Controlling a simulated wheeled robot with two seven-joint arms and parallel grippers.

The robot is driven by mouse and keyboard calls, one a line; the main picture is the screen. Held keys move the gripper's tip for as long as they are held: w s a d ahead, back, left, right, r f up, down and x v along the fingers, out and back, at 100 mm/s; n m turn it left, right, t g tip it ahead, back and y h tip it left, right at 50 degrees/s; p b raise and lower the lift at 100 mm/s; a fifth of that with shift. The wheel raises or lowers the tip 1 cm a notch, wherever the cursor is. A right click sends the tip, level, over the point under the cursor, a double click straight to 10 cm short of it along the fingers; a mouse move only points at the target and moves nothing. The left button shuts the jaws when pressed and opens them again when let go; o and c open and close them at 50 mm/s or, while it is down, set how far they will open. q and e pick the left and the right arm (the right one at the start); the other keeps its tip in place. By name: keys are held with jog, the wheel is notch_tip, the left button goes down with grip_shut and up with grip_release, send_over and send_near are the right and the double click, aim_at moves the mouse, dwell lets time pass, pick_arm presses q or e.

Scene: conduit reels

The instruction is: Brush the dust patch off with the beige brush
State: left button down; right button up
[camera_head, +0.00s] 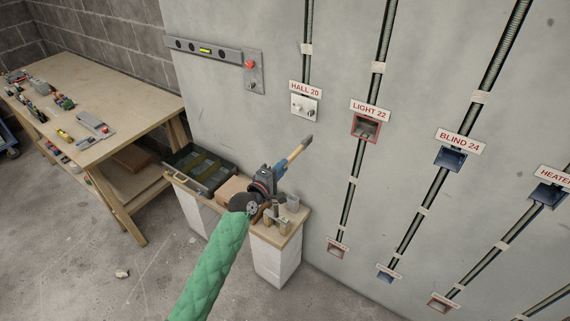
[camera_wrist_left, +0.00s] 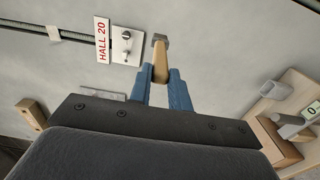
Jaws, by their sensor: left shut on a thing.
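The beige brush (camera_head: 297,151) has a pale beige handle and a grey end. It is tilted up to the right in front of the wall in the head view. My left gripper (camera_head: 281,168), with blue fingers, is shut on its lower part. In the left wrist view, the brush (camera_wrist_left: 160,71) sticks out between the fingertips (camera_wrist_left: 161,76) of my left gripper. Its grey end appears beside the HALL 20 box, but I cannot tell whether it touches anything. I cannot make out a dust patch in either view. My right gripper is not in view.
The wall carries the HALL 20 switch box (camera_head: 304,107), a spirit level (camera_head: 204,50) and several conduits with open boxes. Below my gripper stands a low bench (camera_head: 281,236) with a dark tray (camera_head: 201,168). A wooden workbench (camera_head: 107,89) with tools stands at left.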

pick_arm(q)
jog(key=shift+p+v, duration=0.35)
jog(key=shift+v, duration=1.85)
